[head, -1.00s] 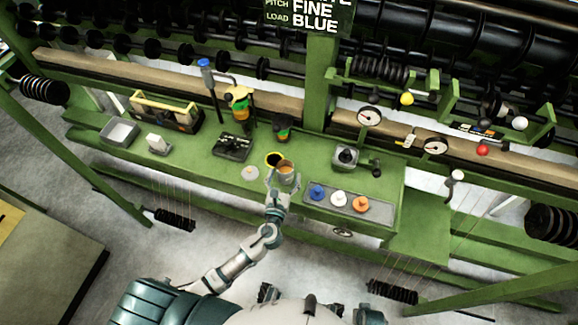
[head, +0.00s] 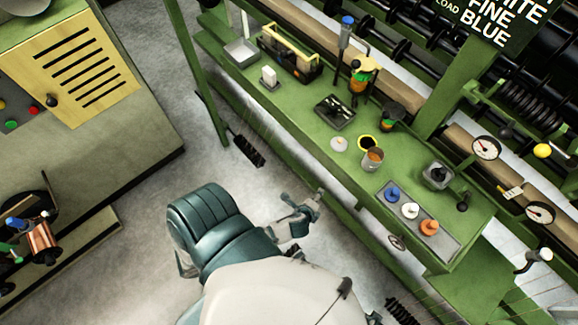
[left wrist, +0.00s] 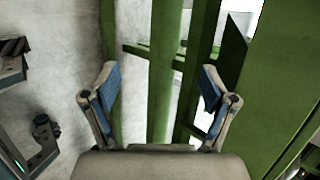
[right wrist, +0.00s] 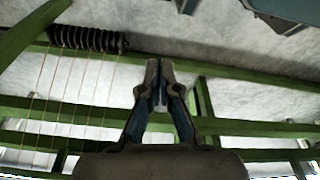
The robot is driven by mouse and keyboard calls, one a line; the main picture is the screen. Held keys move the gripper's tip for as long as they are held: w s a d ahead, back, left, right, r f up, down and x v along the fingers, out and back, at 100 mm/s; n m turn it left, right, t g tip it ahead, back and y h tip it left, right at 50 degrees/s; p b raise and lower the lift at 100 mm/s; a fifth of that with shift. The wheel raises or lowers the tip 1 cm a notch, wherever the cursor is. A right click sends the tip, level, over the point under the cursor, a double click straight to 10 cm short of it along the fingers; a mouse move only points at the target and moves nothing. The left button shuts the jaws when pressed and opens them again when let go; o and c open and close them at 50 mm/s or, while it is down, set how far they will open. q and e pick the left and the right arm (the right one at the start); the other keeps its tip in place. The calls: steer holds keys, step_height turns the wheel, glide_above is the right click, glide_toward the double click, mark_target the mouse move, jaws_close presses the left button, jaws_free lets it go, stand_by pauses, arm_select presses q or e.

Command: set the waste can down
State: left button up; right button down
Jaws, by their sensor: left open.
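The waste can (head: 372,161), a small grey metal can with an orange-brown inside, stands upright on the green bench (head: 300,112). My left gripper (head: 317,193) is apart from the can, off the bench's front edge. In the left wrist view my left gripper (left wrist: 160,68) is open and empty, with green frame bars beyond it. In the right wrist view my right gripper (right wrist: 159,64) is shut with nothing visible in it, and the can does not show there.
A tray with blue, white and orange knobs (head: 411,211) lies right of the can. A pale disc (head: 339,144) and a dark tray (head: 335,113) lie left of it. A cabinet with a yellow vented panel (head: 75,70) stands across the aisle; grey floor lies between.

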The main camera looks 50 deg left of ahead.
arm_select(q)
steer(key=s+d+f+n+g+h, duration=0.2)
steer(key=s+f+n+g, duration=0.4)
steer(key=s+f+n, duration=0.5)
steer(key=s+n+h, duration=0.1)
steer(key=s+n, duration=0.2)
steer(key=s, duration=0.1)
steer(key=shift+s+f+n+g, duration=0.25)
steer(key=shift+f+n+g, duration=0.05)
arm_select(e)
steer(key=shift+d, duration=0.2)
arm_select(q)
steer(key=s+f, duration=0.1)
steer(key=s+f+p, duration=0.1)
steer(key=f, duration=0.1)
steer(key=f+p, duration=0.1)
steer(key=shift+s+a+f, duration=0.3)
steer(key=shift+s+f, duration=0.05)
steer(key=shift+s, duration=0.05)
arm_select(e)
steer(key=s+f, duration=0.2)
steer(key=f, duration=0.1)
steer(key=s+f, duration=0.1)
steer(key=shift+f, duration=0.35)
arm_select(q)
steer(key=shift+d, duration=0.15)
arm_select(e)
steer(key=shift+d, duration=0.15)
arm_select(q)
steer(key=shift+a, duration=0.2)
